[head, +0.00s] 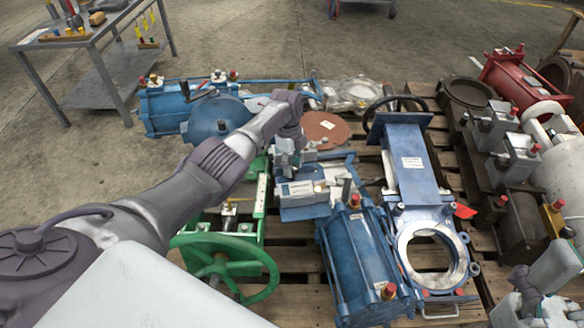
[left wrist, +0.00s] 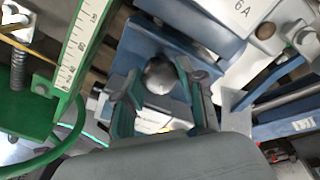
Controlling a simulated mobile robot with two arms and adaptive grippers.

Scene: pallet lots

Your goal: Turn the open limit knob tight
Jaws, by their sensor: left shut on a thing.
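A round grey knob (left wrist: 160,76) sits between the two fingers of my left gripper (left wrist: 163,88) in the left wrist view. The fingers are shut on it, one on each side. I take this to be the open limit knob; no label on it can be read. In the head view my left gripper (head: 287,160) reaches down to the blue valve assembly, beside its pale grey actuator box (head: 302,192). The arm and gripper hide the knob there. My right gripper (head: 518,308) is at the lower right corner, partly cut off, its fingers unclear.
A green handwheel (head: 226,262) and a green scale (left wrist: 82,45) stand close on the left. Blue cylinders (head: 362,262) and a blue gate valve (head: 408,165) crowd the wooden pallet. Red and dark valves (head: 522,78) stand at right. A metal table (head: 80,42) is at back left.

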